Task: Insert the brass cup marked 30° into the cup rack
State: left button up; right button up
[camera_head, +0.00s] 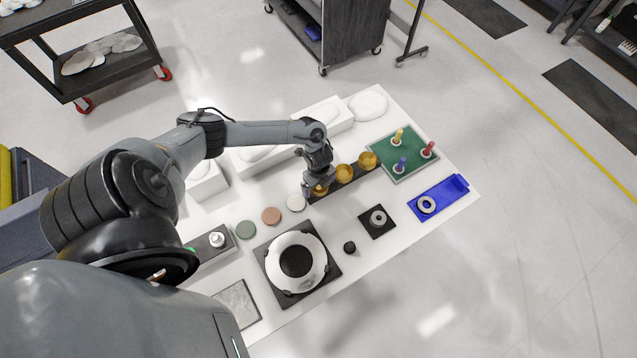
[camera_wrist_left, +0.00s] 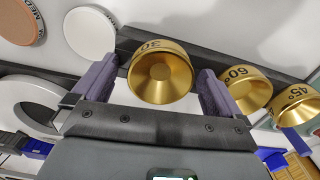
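The brass cup marked 30° (camera_wrist_left: 160,75) is between the two fingers of my left gripper (camera_wrist_left: 158,85) in the left wrist view, its marking near the top rim. The fingers stand wide, one on each side, with narrow gaps to the cup; I see no clear grip. In the head view my left gripper (camera_head: 312,192) is over the near end of the dark cup rack (camera_head: 332,184), partly hiding this cup (camera_head: 320,190). The cup is in line with the rack; its seating is hidden. Brass cups marked 60° (camera_wrist_left: 246,88) and 45° (camera_wrist_left: 296,104) stand along the rack. My right gripper is not seen.
Beside the rack lie white (camera_head: 296,203), brown (camera_head: 271,216) and green (camera_head: 245,230) discs. A green board with colored pegs (camera_head: 402,168) is beyond its far end. A white ring on a black plate (camera_head: 322,262) and a black square plate (camera_head: 366,226) are nearer the front edge.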

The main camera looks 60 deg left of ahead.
pick_arm(q)
jog(key=shift+r, duration=0.1)
jog(key=shift+r, duration=0.25)
notch_tip(320, 180, up, 10)
dwell(0.4)
jog(key=shift+s, duration=0.1)
